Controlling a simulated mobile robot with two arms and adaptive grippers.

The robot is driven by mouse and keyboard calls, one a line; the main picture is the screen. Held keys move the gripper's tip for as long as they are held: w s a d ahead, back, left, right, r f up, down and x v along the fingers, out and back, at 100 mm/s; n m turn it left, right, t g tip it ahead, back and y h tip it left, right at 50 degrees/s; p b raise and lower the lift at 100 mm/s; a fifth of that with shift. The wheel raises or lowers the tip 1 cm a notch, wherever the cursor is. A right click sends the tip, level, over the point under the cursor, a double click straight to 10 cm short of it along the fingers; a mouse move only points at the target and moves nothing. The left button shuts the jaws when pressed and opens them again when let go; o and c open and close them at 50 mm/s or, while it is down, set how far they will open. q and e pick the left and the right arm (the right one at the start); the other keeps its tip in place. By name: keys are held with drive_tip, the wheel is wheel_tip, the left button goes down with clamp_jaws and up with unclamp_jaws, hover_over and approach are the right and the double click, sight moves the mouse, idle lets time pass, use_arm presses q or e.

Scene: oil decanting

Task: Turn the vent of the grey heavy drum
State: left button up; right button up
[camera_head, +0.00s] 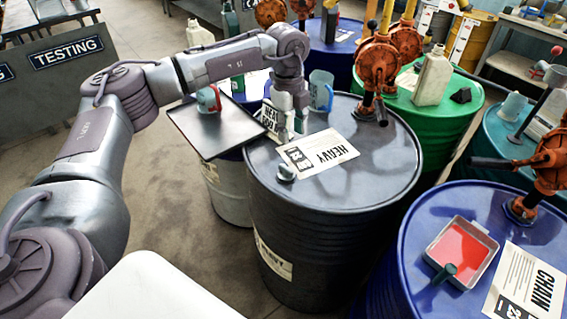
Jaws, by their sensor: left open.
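The grey heavy drum (315,195) stands in the middle of the head view, with a white HEAVY sheet (330,152) lying on its dark top. A small grey cap, which looks like its vent (286,173), sits on the top near the lower left corner of the sheet. My left gripper (284,138) points down over the back left of the drum top, a little beyond the vent and apart from it. It is open with nothing seen between its fingers. Its fingertips are small and partly merge with the sheet and a white card behind. My right gripper is not in view.
An orange pump (377,68) rises from the drum's back right, near a blue jug (321,92). A dark tray (212,140) with a red-and-teal mug (208,100) adjoins at left. A blue drum (405,265) with a red-filled tray (463,250) stands at front right, a green drum (440,122) behind.

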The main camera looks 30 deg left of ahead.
sight(284, 166)
use_arm(q)
drive_tip(key=shift+n+y, duration=0.3)
drive_tip(key=shift+y, duration=0.1)
drive_tip(key=f+p, duration=0.1)
drive_tip(key=f, duration=0.3)
drive_tip(key=a+f+p, duration=0.1)
drive_tip(key=f, duration=0.3)
drive_tip(key=a+f+p, duration=0.1)
drive_tip(key=f, duration=0.4)
clamp_jaws()
